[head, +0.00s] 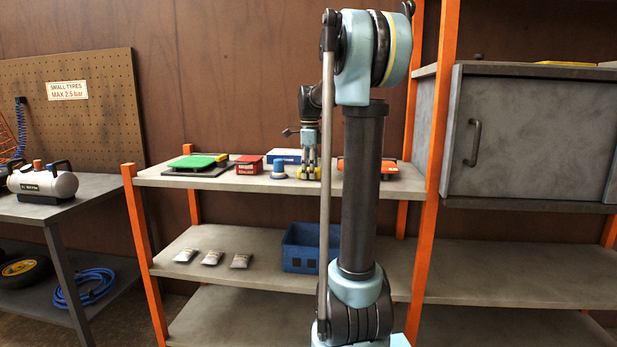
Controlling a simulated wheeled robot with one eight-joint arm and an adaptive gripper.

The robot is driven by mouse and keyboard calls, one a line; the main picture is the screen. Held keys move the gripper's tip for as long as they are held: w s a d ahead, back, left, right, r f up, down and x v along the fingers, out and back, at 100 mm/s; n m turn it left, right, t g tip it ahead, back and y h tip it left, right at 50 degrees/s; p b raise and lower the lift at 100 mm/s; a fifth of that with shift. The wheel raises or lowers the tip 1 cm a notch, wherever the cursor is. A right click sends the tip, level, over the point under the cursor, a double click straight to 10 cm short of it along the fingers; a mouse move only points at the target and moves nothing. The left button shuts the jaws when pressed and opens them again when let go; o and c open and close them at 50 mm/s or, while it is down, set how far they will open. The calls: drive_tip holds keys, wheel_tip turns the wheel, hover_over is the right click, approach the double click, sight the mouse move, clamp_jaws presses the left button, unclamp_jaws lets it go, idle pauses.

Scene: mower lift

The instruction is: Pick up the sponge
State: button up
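My gripper (309,168) points down over the top shelf of the orange-posted rack, between a small blue round item and my own arm column. Its fingers are small here, with yellow patches near the tips, and their gap is unclear. A low yellow and dark shape sits at the fingertips; I cannot tell whether it is the sponge or part of the gripper. No item is clearly recognisable as a sponge. A flat green item (195,161) lies on a black base at the shelf's left.
The top shelf (160,180) also holds a red box (249,165), the blue round item (279,169), a blue-white box (285,156) and an orange-red item (388,168) partly behind my arm. Below are grey packets (211,257) and a blue crate (300,258). A grey cabinet (530,135) stands right.

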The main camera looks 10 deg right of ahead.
drive_tip(key=shift+c, duration=0.5)
wheel_tip(320, 180, up, 10)
idle(0.3)
